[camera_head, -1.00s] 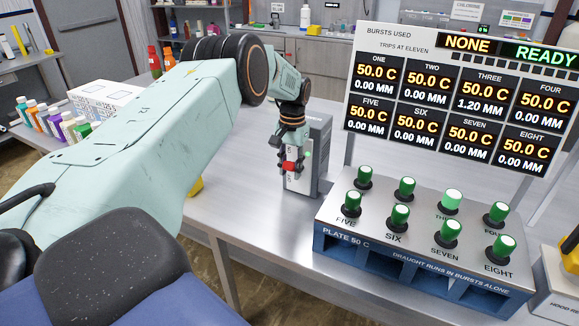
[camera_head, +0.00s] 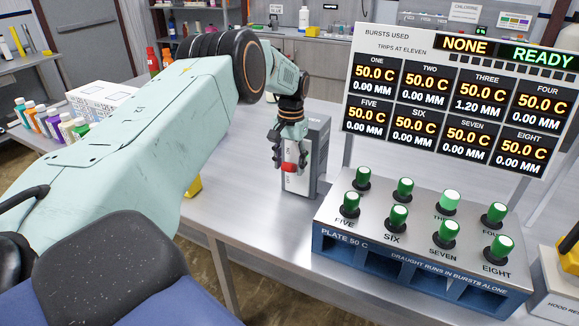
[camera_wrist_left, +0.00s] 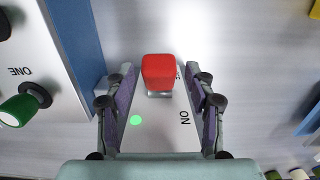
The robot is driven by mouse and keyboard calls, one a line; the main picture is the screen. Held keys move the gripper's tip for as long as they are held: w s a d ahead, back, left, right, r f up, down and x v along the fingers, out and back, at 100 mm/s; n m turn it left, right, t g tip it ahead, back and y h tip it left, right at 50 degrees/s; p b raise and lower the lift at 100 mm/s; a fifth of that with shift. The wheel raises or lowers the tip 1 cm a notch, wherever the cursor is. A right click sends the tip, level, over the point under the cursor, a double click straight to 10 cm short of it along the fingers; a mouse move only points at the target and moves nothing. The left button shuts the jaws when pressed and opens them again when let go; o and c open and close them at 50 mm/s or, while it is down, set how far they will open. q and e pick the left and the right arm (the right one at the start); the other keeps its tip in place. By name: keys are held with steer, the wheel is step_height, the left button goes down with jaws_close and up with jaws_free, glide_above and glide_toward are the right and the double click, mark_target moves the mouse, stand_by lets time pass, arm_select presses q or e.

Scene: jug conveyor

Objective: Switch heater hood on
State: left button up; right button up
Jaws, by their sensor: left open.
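A red switch lever (camera_wrist_left: 158,72) stands on the face of a light grey box (camera_head: 318,150), with the letters ON beside it and a lit green dot to its left in the wrist view. The lever also shows in the head view (camera_head: 289,167). My left gripper (camera_wrist_left: 161,88) is open, its two fingers on either side of the lever, with gaps visible on both sides. It also shows in the head view (camera_head: 289,160), in front of the box. Part of the box's lettering is hidden. My right gripper is in neither view.
Right of the box stands a panel (camera_head: 331,215) with several green knobs, under a display board (camera_head: 450,105) reading READY. A yellow-topped unit (camera_head: 556,270) is at the right edge. Bare metal table (camera_head: 255,215) lies in front of the box.

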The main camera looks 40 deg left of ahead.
arm_select(q)
step_height(320, 180, up, 11)
steer(key=shift+w, duration=0.2)
steer(key=shift+f, duration=0.15)
stand_by(0.4)
